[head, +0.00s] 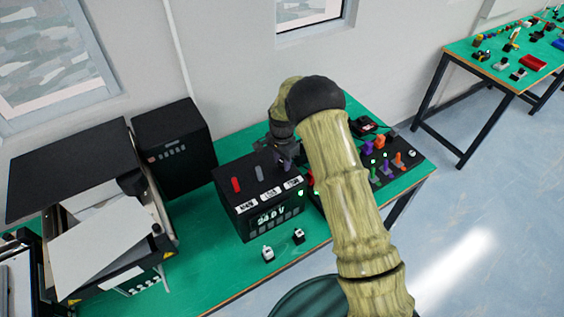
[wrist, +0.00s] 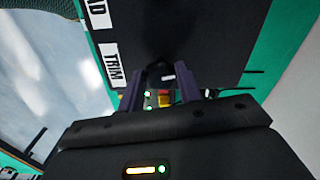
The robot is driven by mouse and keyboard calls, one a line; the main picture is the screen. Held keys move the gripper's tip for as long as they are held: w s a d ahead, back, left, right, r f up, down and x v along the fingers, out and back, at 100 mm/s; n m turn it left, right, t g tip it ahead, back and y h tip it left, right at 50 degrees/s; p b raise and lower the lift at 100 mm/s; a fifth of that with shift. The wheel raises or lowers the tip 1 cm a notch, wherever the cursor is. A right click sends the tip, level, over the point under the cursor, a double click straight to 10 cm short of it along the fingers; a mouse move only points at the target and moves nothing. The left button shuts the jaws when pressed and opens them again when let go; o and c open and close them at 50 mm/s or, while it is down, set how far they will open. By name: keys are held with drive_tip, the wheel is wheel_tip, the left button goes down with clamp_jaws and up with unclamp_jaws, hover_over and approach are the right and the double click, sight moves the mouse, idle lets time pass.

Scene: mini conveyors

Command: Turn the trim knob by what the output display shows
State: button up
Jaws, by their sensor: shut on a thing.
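The dark control box (head: 229,212) stands on the green table. Its front display (head: 271,214) shows small lit characters that look like 23.0 V, though the decimal point is hard to make out. A red knob (head: 236,185) and a grey knob (head: 259,173) stand on its top. My gripper (head: 287,165) reaches down at the right end of the top. In the wrist view its two fingers (wrist: 160,84) are shut on the dark trim knob (wrist: 153,74), which has a white mark and is level with the TRIM label (wrist: 111,65). The fingers partly hide the knob.
A black box (head: 174,140) and a printer-like machine (head: 75,175) stand to the left. Two small white-topped blocks (head: 267,254) lie in front of the control box. A panel of coloured levers (head: 385,165) is at the right, beyond my arm.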

sight(282, 163)
drive_tip(key=o, duration=1)
wheel_tip(282, 163, up, 18)
drive_tip(key=b, duration=0.5)
drive_tip(key=shift+f+b, duration=0.25)
drive_tip(key=shift+b, duration=0.15)
